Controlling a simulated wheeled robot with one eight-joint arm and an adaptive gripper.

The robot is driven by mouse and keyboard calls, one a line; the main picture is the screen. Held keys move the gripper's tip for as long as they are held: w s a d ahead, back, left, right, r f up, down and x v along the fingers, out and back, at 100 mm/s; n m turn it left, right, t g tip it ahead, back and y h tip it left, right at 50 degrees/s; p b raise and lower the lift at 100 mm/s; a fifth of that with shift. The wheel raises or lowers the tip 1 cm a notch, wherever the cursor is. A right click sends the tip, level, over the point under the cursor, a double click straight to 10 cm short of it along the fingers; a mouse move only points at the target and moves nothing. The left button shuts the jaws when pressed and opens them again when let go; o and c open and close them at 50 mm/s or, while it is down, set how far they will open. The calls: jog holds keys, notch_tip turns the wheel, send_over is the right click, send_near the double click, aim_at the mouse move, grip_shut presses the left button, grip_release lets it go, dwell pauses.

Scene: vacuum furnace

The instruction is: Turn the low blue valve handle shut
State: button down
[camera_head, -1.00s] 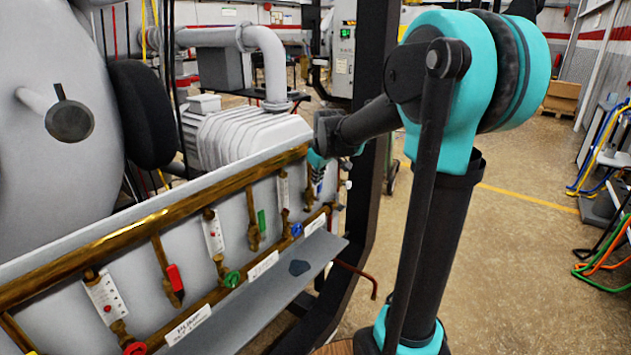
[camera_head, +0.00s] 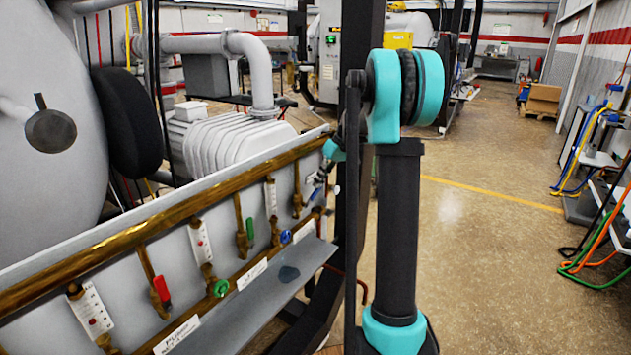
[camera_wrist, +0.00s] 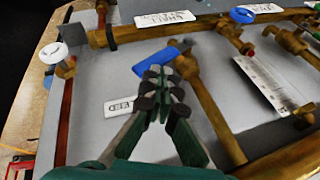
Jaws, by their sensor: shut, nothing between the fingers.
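The blue lever handle (camera_wrist: 158,59) sits on a brass valve (camera_wrist: 187,67) in the wrist view, slanting across the pipe's end. My gripper (camera_wrist: 160,82) is shut and empty, with its dark fingertips right beside the handle. The fingertips overlap the handle's lower edge in the picture; I cannot tell whether they touch it. In the head view, my arm reaches the far right end of the grey pipe panel (camera_head: 215,225), and the blue handle is too small and crowded to make out clearly.
A round blue knob (camera_wrist: 242,15) and a white knob (camera_wrist: 53,53) are near in the wrist view. Brass pipes and a white label (camera_wrist: 118,107) surround the valve. A grey ledge (camera_head: 265,290) runs below the panel. A black post stands beside my arm. Open floor (camera_head: 480,260) is at right.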

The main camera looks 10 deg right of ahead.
jog(key=shift+w+d+f, duration=0.3)
jog(key=shift+f, duration=0.15)
jog(key=shift+s+a+f, duration=0.3)
jog(key=shift+s+a, duration=0.2)
jog(key=shift+a, duration=0.05)
